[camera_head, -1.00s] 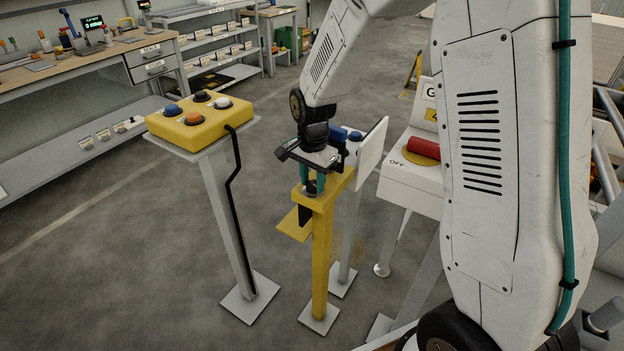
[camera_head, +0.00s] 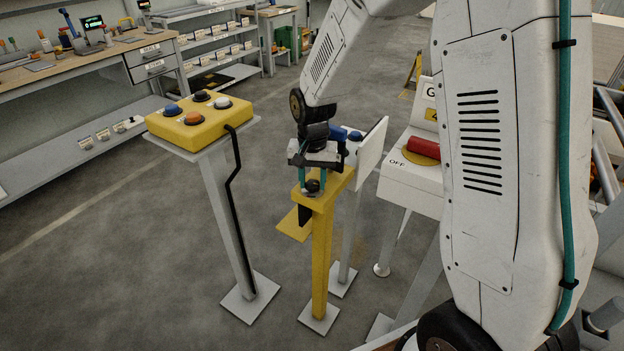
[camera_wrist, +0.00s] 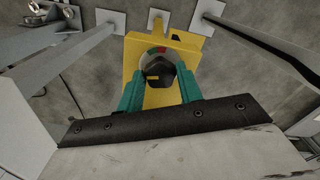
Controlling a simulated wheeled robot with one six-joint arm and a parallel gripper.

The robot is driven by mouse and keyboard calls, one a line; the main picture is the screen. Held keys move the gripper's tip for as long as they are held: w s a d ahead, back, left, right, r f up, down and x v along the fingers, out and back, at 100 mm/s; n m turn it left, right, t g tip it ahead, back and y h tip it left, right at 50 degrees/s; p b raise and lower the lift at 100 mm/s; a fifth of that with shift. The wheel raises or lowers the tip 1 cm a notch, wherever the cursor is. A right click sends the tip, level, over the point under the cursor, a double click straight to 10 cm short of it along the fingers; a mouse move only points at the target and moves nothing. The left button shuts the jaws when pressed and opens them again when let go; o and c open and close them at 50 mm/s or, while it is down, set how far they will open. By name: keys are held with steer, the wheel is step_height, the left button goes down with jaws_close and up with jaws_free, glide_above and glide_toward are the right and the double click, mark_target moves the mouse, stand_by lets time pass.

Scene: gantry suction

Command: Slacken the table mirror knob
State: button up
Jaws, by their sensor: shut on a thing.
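The knob (camera_head: 313,186) is a small dark knob on top of a yellow post stand (camera_head: 322,240) in the head view. In the wrist view the dark, faceted knob (camera_wrist: 158,74) sits between two teal fingers, with a small yellow mark on it and a grey dial with a red patch behind it. My gripper (camera_head: 312,183) points down over the stand, shut on the knob from both sides. Finger contact is partly hidden in the head view. No mirror is clearly identifiable.
A yellow button box (camera_head: 199,122) on a pedestal stands to the left. A white panel (camera_head: 371,150) and a blue-topped post stand close behind the yellow stand. A white box with a red handle (camera_head: 423,148) is to the right. Open floor lies at the front left.

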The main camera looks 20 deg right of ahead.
mark_target(313, 184)
stand_by(0.3)
steer(key=o, duration=1)
step_height(313, 184, up, 8)
steer(key=shift+f, duration=0.1)
steer(key=shift+s+n, duration=0.1)
steer(key=shift+n, duration=0.3)
